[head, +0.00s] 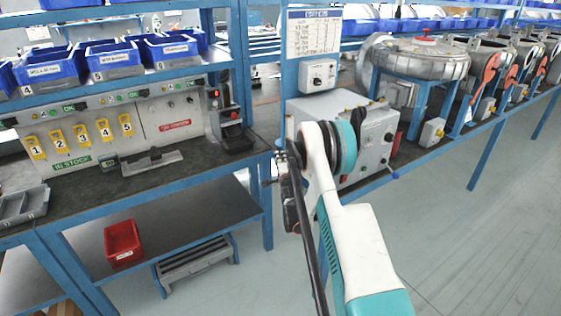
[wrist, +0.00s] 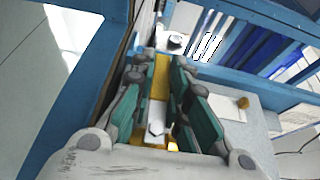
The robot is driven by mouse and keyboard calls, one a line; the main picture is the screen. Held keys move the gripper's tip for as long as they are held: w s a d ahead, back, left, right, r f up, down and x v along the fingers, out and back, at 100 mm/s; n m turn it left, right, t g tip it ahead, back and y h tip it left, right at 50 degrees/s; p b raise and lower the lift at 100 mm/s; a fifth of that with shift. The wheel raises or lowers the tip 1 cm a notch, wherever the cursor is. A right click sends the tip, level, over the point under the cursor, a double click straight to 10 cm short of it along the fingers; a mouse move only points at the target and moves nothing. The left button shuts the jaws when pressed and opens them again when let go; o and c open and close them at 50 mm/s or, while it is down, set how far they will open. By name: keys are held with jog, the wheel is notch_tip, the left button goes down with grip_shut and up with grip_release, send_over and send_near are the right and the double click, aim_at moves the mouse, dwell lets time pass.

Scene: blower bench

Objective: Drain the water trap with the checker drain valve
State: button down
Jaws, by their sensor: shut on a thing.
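My gripper (wrist: 157,72) has its teal-padded fingers closed on a narrow yellow handle (wrist: 160,78) in the wrist view. A pale metal part with a bolt-like head (wrist: 155,129) lies in line with the handle, nearer the camera. I cannot tell for sure that this is the drain valve's handle. In the head view, my gripper (head: 280,166) is beside the blue post, left of the grey checker cabinet (head: 373,138), and my arm covers part of it. A small blue-tipped fitting (head: 393,174) shows at the cabinet's lower right. The water trap cannot be made out.
A blue post (head: 291,72) stands close to my gripper. The left bench (head: 190,180) holds a panel with numbered yellow tags (head: 80,138). A red bin (head: 122,243) sits on the lower shelf. Floor (head: 470,240) at the right is clear.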

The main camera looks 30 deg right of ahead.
jog(key=shift+r, duration=0.1)
dwell(0.4)
jog(key=c, duration=1.5)
grip_release()
jog(key=shift+c, duration=0.2)
jog(key=v, duration=0.7)
jog(key=shift+s, duration=0.2)
jog(key=shift+a, duration=0.1)
